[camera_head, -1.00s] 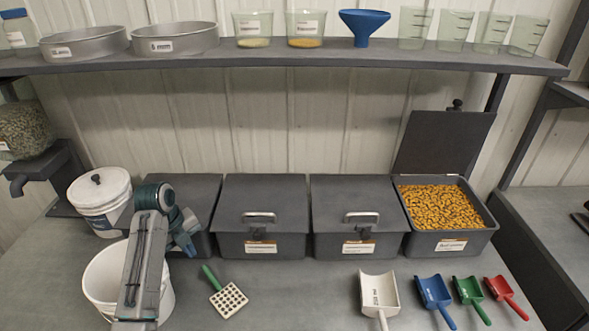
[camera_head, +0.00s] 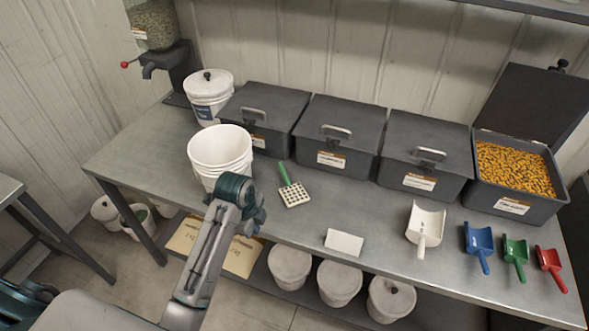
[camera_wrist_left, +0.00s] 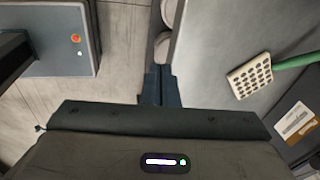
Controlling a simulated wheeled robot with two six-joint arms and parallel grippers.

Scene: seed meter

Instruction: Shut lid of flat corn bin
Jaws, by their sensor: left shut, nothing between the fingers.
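The open dark grey bin (camera_head: 510,206) stands at the right end of the bin row, full of yellow corn kernels (camera_head: 515,169). Its lid (camera_head: 527,100) stands raised behind it, tilted back, with a dark knob on it. Its label is too small to read. My left gripper (camera_wrist_left: 158,85) is shut and empty in the left wrist view. In the head view my left arm ends by the table's front edge, near the open white bucket (camera_head: 221,150), far left of the open bin. My right gripper is not in view.
Several other grey bins with shut lids (camera_head: 428,140) stand left of the open one. A white scoop (camera_head: 425,226), blue scoop (camera_head: 479,243), green scoop (camera_head: 515,254) and red scoop (camera_head: 549,264) lie in front. A green-handled perforated tool (camera_head: 294,194) and white card (camera_head: 344,243) lie on the table.

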